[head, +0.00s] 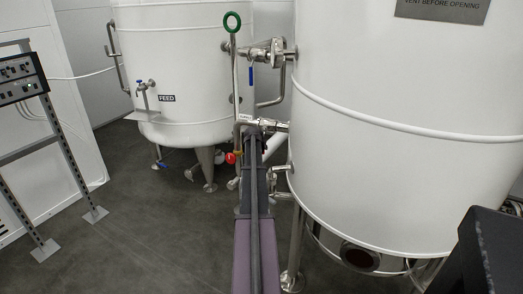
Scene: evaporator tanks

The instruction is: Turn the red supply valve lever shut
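A small red part (231,158), possibly the end of the supply valve lever, shows just left of my arm, low between the two white tanks. A yellowish piece touches it on its right. The rest of the valve is hidden or too small to make out, so I cannot tell the lever's angle. My arm reaches forward from the bottom middle, and its dark far end (250,140) lies close to the red part in the picture, to its right. I cannot tell whether they touch. The fingers cannot be made out.
The feed tank (185,60) stands behind on the left, a larger white tank (400,130) on the right. Pipes with a green ring (232,22) and a blue handle (250,75) run between them. A control panel stand (70,140) is at left. Floor between is clear.

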